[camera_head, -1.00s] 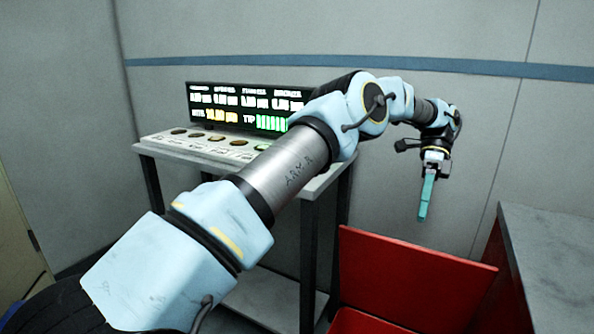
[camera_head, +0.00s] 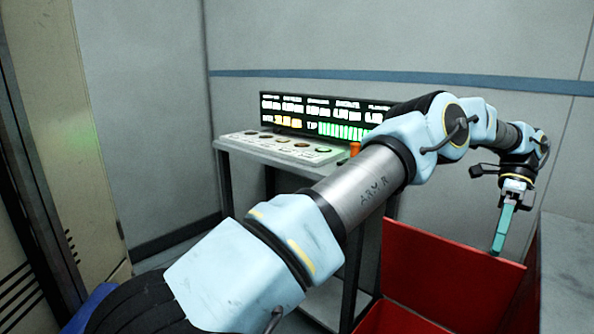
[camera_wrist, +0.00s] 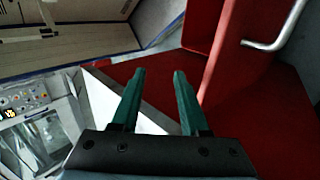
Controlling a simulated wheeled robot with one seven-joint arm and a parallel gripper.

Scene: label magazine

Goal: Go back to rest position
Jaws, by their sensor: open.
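My gripper (camera_head: 503,228) hangs at the end of my arm on the right of the head view, its green fingers pointing down over the red bin. In the wrist view my gripper (camera_wrist: 158,75) shows two green fingers apart with nothing between them. It is open and empty. My arm stretches from the lower left to the right across the head view and hides part of the stand behind it.
A stand (camera_head: 228,190) with a row of round dials and a lit display (camera_head: 285,110) is behind my arm. A red bin (camera_head: 440,262) is below my gripper. A grey counter (camera_head: 570,265) is at the right edge. A tall beige cabinet (camera_head: 60,130) is at the left.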

